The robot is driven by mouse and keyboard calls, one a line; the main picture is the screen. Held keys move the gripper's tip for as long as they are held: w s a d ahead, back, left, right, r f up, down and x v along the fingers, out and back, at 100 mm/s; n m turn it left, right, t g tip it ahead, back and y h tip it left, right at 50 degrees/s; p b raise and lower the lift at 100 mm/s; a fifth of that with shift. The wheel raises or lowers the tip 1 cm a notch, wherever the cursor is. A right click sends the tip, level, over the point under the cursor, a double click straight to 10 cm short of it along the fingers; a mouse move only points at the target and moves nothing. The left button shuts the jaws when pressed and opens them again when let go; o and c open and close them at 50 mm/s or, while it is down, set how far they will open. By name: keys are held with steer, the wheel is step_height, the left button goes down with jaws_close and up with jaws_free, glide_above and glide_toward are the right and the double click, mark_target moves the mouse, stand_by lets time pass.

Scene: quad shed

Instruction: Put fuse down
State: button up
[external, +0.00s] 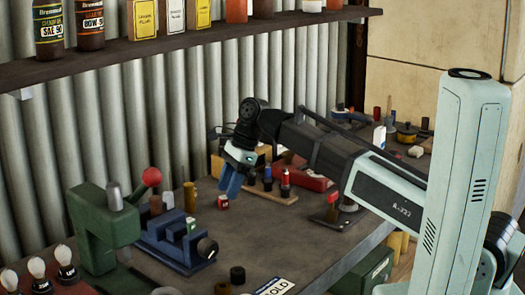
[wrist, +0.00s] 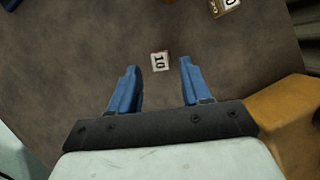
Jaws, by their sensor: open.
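A small block marked "10" (wrist: 160,61), which looks like the fuse, lies on the dark bench top in the wrist view. In the external view a small red and white block (external: 223,202), probably the same one, sits on the bench just below my fingertips. My gripper (external: 230,187) points down with its blue fingers apart and nothing held. In the wrist view my gripper (wrist: 160,68) has the block between and slightly beyond its fingertips. Whether the fingers touch the bench is unclear.
A blue vise (external: 175,240) and a green press with a red knob (external: 105,230) stand left. Bench to the right front is fairly clear.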

steer(key=v, duration=0.9)
